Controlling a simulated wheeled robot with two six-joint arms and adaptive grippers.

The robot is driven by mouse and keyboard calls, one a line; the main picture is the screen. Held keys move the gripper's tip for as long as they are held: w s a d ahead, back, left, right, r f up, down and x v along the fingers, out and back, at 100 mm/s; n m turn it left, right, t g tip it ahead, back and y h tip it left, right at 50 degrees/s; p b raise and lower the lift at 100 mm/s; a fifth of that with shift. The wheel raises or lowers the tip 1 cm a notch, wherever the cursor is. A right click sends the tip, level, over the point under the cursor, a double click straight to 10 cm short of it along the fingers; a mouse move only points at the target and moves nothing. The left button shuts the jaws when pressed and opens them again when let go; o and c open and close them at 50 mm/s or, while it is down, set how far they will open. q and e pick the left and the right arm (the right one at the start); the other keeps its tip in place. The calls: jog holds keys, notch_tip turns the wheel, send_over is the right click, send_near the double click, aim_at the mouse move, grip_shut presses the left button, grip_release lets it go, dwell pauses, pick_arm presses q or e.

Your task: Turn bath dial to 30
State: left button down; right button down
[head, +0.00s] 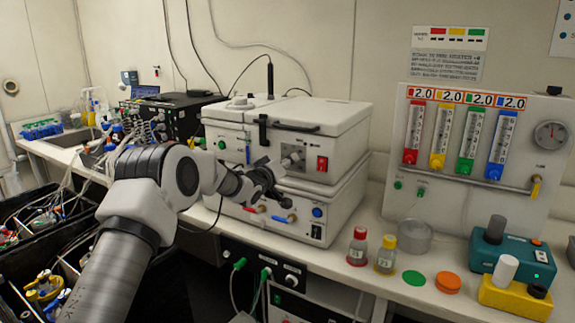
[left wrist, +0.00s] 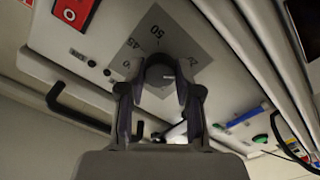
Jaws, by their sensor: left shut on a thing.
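The white bath unit (head: 300,130) stands on the bench in the middle of the head view. Its grey scale plate (head: 293,153) is on the front face. In the left wrist view the plate (left wrist: 190,50) looks rotated, with printed numbers such as 50 and 45. The dark round bath dial (left wrist: 158,72) sits between my fingers. My left gripper (left wrist: 155,95) is shut on the dial, with one finger on each side; it also shows in the head view (head: 266,178), in front of the unit. The dial's exact setting cannot be read.
A red switch (head: 322,163) is right of the scale plate. Two small bottles (head: 357,247) and a teal device (head: 510,255) stand on the bench at right. A flowmeter panel (head: 455,155) is behind.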

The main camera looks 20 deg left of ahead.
pick_arm(q)
jog(key=shift+m+b, duration=4.5)
jog(key=shift+m, duration=3.7)
jog(key=c, duration=0.8)
grip_release()
jog(key=s, duration=0.8)
jog(key=s+a, duration=0.1)
jog(key=s, duration=0.3)
